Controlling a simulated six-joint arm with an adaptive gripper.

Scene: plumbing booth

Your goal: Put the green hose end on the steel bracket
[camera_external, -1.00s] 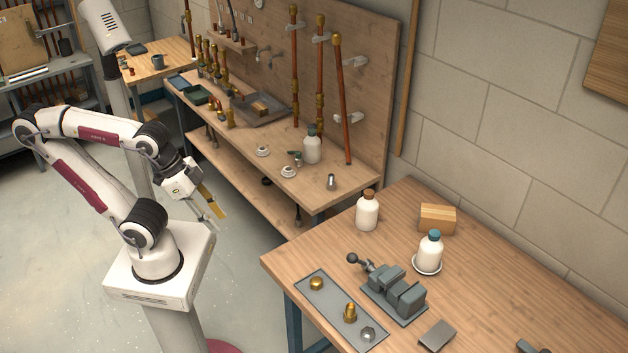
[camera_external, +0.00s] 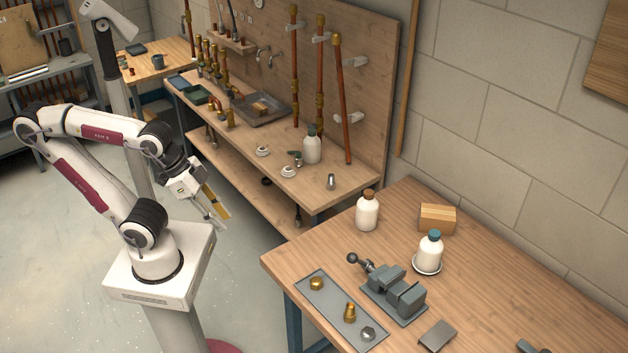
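I cannot clearly make out a green hose end. A small dark green fitting (camera_external: 296,158) lies on the back bench beside a white bottle, too small to identify. A bent grey metal plate (camera_external: 437,335), possibly the steel bracket, lies near the front edge of the right-hand table. My gripper (camera_external: 222,218) hangs in the air left of the back bench, pointing down and to the right, far from both. Its fingers are grey with a yellow strip. The gap between them is unclear, and I see no held object.
The right-hand table holds a grey vise (camera_external: 393,291), a tray (camera_external: 342,311) with brass fittings and a nut, a brown-capped bottle (camera_external: 367,211), a blue-capped bottle (camera_external: 430,252) and a box (camera_external: 437,218). Copper pipes (camera_external: 340,100) stand at the back bench. The table's left corner is clear.

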